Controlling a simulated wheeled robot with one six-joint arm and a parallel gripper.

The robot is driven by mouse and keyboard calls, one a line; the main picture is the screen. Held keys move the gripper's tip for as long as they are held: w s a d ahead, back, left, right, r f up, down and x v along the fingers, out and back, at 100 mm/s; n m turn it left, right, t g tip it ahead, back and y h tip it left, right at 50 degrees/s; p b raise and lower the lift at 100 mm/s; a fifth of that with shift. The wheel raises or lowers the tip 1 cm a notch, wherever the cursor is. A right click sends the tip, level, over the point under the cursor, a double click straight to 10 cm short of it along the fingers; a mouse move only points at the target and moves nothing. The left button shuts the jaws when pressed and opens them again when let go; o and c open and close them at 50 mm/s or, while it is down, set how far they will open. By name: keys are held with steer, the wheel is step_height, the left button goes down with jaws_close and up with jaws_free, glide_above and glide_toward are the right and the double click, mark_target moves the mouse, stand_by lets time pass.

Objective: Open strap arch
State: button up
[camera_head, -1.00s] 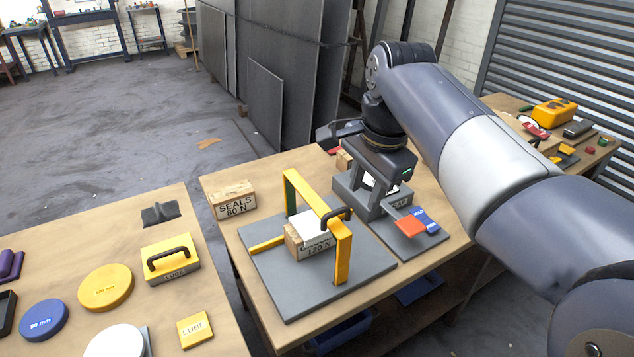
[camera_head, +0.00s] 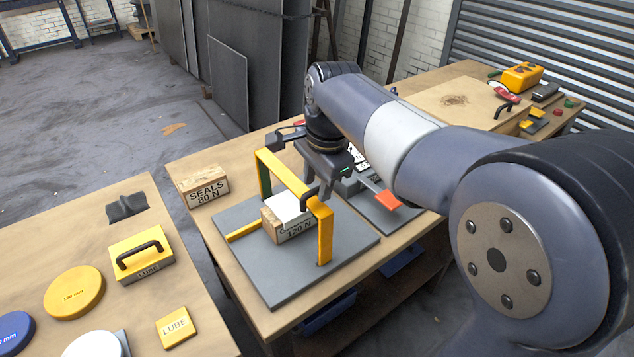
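The yellow strap arch (camera_head: 325,235) stands upright over a grey base plate (camera_head: 290,285), its top bar running across a wooden block (camera_head: 287,232) marked 120 N with a white top. A black handle (camera_head: 308,197) sits on the arch near its right-hand post. My gripper (camera_head: 324,200) points down right beside this handle, at the arch's right side. The fingers overlap the handle in the picture and their tips are partly hidden. I cannot tell whether they touch it or how far apart they are.
A wooden block marked SEALS 80 N (camera_head: 204,186) lies at the table's back left. An orange-red tab (camera_head: 383,199) sticks out right of my gripper. The left table holds a yellow LUBE box (camera_head: 141,256) and discs. A gap separates the tables.

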steer(key=shift+f, duration=0.25)
jaws_close()
stand_by(0.5)
